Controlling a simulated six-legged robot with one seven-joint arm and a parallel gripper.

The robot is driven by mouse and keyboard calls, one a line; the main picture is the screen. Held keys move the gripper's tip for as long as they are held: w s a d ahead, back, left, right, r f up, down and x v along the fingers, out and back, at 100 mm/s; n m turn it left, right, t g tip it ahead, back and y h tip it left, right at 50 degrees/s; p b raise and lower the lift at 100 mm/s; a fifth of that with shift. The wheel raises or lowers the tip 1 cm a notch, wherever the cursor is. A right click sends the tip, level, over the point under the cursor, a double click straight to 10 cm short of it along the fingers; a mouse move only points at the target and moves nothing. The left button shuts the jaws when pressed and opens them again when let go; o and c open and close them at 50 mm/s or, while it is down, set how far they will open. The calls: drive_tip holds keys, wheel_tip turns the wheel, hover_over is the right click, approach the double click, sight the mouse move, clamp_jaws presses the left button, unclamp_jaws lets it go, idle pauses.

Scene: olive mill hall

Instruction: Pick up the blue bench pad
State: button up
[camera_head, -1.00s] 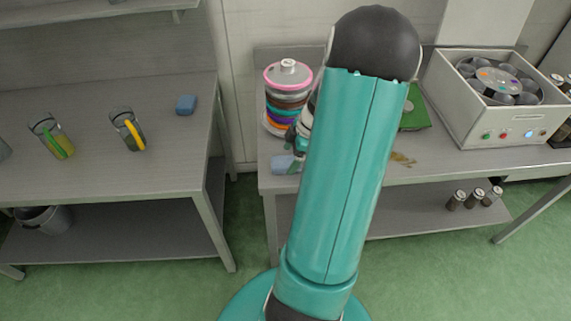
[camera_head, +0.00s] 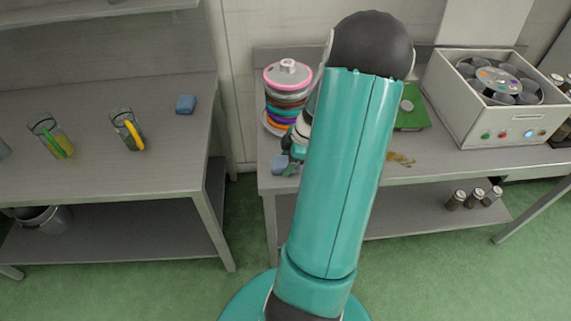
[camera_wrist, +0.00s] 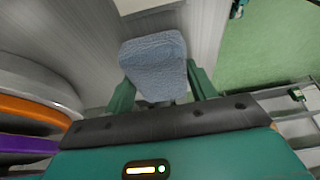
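A small blue bench pad (camera_head: 279,165) lies at the front left corner of the right-hand bench, partly hidden by my gripper (camera_head: 291,166). In the wrist view the pad (camera_wrist: 153,60) is textured and light blue. It lies ahead of and between the two green fingers of my gripper (camera_wrist: 160,88), which stand apart on either side of its near end. The gaps are small, and I cannot tell whether either finger touches it. A second blue pad (camera_head: 186,104) lies on the left-hand table.
A stack of coloured discs (camera_head: 288,95) stands close behind the gripper; its rims (camera_wrist: 30,110) fill the left of the wrist view. A green board (camera_head: 412,108) and a white box with jars (camera_head: 495,100) are farther right.

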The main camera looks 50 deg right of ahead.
sight(282, 161)
drive_tip(key=shift+c, duration=0.8)
drive_tip(key=shift+r, duration=0.55)
wheel_tip(282, 161, up, 3)
drive_tip(key=shift+f, duration=0.15)
drive_tip(key=s+a+r, duration=0.5)
drive_tip(key=s+r, duration=0.4)
drive_tip(key=s, duration=0.4)
drive_tip(key=shift+r, duration=0.2)
drive_tip(key=shift+a, duration=0.1)
